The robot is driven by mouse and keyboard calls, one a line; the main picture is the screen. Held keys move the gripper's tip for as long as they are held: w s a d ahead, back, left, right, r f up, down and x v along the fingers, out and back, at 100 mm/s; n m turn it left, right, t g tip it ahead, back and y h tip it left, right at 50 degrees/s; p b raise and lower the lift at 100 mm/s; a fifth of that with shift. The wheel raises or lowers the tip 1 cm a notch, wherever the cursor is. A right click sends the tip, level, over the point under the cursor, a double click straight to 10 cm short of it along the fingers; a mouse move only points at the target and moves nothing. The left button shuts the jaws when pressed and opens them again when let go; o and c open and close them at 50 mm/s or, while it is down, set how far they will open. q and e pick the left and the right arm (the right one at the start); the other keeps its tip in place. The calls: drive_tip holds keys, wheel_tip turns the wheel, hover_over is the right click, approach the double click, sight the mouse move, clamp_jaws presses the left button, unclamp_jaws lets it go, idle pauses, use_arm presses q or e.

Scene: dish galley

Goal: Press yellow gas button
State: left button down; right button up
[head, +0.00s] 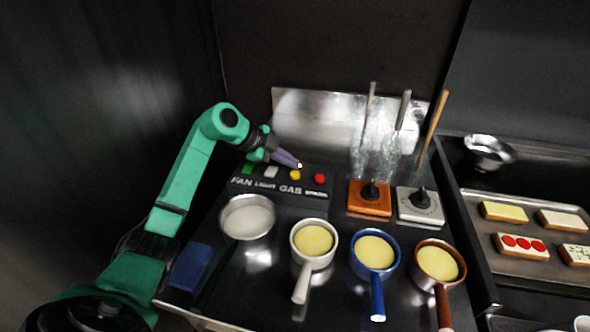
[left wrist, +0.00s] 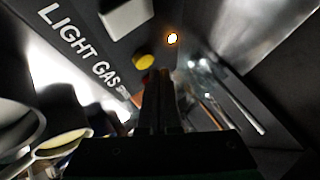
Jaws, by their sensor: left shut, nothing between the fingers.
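The yellow gas button (head: 295,175) sits on a dark sloped panel (head: 262,200) above the word GAS, between a white button (head: 271,172) and a red button (head: 320,178). My left gripper (head: 298,164) is shut and empty, its tips just above and behind the yellow button in the head view. In the left wrist view the yellow button (left wrist: 143,62) shows just ahead and left of the shut fingers (left wrist: 160,75). I cannot tell whether the fingertips touch it. My right gripper is not in view.
A green button (head: 248,168) marks FAN. In front stand a pan (head: 247,217) and white, blue and brown pots (head: 300,262) with yellow contents. Orange (head: 369,205) and white (head: 420,210) knob blocks stand right of the panel. Utensils lean at the metal backsplash (head: 310,110).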

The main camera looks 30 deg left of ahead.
use_arm(q)
wheel_tip(320, 180, up, 5)
drive_tip(key=p, duration=0.5)
drive_tip(key=shift+r, duration=0.1)
idle(0.4)
idle(0.4)
